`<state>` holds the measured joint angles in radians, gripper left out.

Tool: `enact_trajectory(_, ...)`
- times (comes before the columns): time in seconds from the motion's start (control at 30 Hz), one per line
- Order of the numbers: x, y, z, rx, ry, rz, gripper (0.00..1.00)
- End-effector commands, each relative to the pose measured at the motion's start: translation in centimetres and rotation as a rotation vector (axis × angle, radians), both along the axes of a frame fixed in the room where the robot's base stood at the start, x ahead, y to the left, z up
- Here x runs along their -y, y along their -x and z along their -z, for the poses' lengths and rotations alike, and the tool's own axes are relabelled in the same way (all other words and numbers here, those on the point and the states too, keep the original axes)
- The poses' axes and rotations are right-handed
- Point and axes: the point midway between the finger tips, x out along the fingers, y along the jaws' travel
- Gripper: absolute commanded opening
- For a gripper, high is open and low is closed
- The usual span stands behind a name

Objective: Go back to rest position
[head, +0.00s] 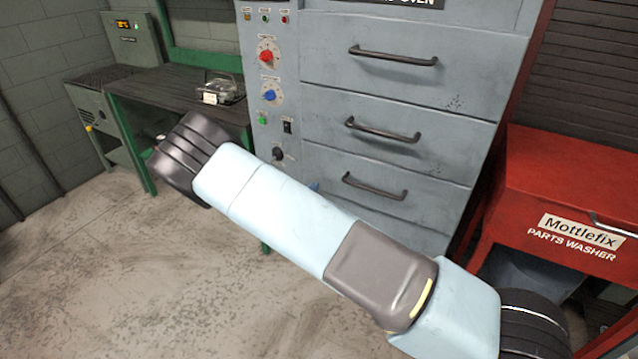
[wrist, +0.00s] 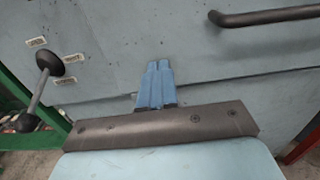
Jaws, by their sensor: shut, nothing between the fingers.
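My gripper (wrist: 157,84) shows in the wrist view as two blue fingers pressed together, with nothing between them. It is in front of the grey-blue front of the oven. In the head view my arm stretches across the middle of the picture in front of the oven (head: 410,80), and it hides most of the gripper. Only a small blue bit shows behind the arm near the lowest drawer, too small to read.
The oven has several drawers with dark bar handles; one handle (wrist: 268,15) is close at upper right in the wrist view. A black knob lever (wrist: 48,64) is at left. A red parts washer (head: 570,190) stands right, a green-framed bench (head: 165,92) left. Floor at lower left is clear.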

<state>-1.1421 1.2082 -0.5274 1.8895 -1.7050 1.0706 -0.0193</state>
Motion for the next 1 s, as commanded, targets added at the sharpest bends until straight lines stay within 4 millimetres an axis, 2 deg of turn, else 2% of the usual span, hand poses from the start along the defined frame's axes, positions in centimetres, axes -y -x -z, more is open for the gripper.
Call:
enact_trajectory(0.1, -1.3, 2.2, 0.0, -0.002, -0.001, -0.004, 0.0)
enact_trajectory(0.3, -2.6, 4.7, 0.0, -0.002, -0.001, -0.004, 0.0)
enact_trajectory(0.63, -3.0, 5.8, -0.2, 0.0, -0.006, 0.003, 0.0)
enact_trajectory(0.77, -1.8, 5.5, -1.5, 0.002, -0.051, 0.055, 0.0)
enact_trajectory(1.0, 3.5, 5.3, -6.7, 0.013, -0.241, 0.273, 0.0)
